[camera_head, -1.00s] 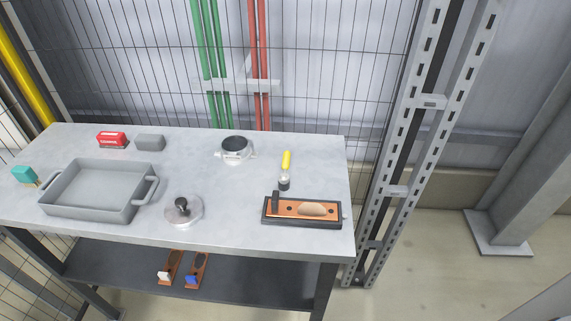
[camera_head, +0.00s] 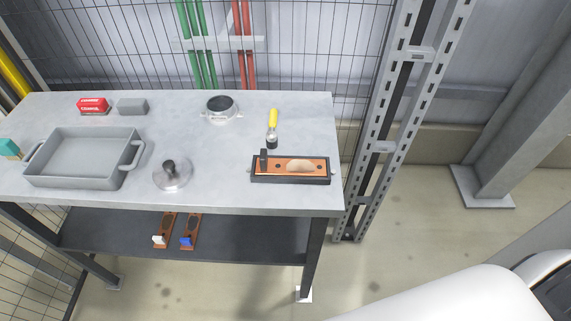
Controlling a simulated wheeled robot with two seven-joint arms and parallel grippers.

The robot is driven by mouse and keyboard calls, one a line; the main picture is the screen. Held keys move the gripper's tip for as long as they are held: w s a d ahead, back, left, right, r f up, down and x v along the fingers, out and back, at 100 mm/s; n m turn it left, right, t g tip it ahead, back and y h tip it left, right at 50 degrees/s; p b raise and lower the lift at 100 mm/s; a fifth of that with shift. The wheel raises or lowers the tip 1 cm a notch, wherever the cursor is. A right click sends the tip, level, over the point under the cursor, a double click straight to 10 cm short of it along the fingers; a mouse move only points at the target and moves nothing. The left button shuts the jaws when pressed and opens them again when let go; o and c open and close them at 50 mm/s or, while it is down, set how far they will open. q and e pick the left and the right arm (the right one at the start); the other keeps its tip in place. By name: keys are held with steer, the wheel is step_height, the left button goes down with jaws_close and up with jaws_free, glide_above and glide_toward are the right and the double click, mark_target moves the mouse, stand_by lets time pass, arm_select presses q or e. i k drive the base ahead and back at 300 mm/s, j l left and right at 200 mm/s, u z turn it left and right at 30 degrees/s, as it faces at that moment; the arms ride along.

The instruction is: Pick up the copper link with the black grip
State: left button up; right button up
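The copper link (camera_head: 299,166) lies flat in a black rectangular tray (camera_head: 290,181) at the right end of the grey table. Its black grip (camera_head: 263,159) stands up at the left end of the link. A pale patch shows on the link's right half. Two other copper links lie on the lower shelf, one with a white grip (camera_head: 158,239) and one with a blue grip (camera_head: 186,241). Neither of my grippers is in view. A white part of my own body shows at the bottom right.
A yellow-handled tool (camera_head: 273,122) lies just behind the tray. A round metal lid with a knob (camera_head: 172,176), a grey bin (camera_head: 82,160), a clamp-like ring (camera_head: 220,109), and red (camera_head: 93,106) and grey (camera_head: 132,106) blocks stand on the table (camera_head: 225,145). A perforated post (camera_head: 385,140) rises at its right.

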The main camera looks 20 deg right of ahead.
mark_target(265, 165)
steer(key=i, duration=0.1)
steer(key=k+j+z, duration=0.1)
steer(key=k+j, duration=0.2)
steer(key=j, duration=0.2)
steer(key=z, duration=0.35)
steer(key=i+j+z, duration=0.15)
steer(key=z, duration=0.6)
steer(key=i+j, duration=0.05)
steer(key=j, duration=0.05)
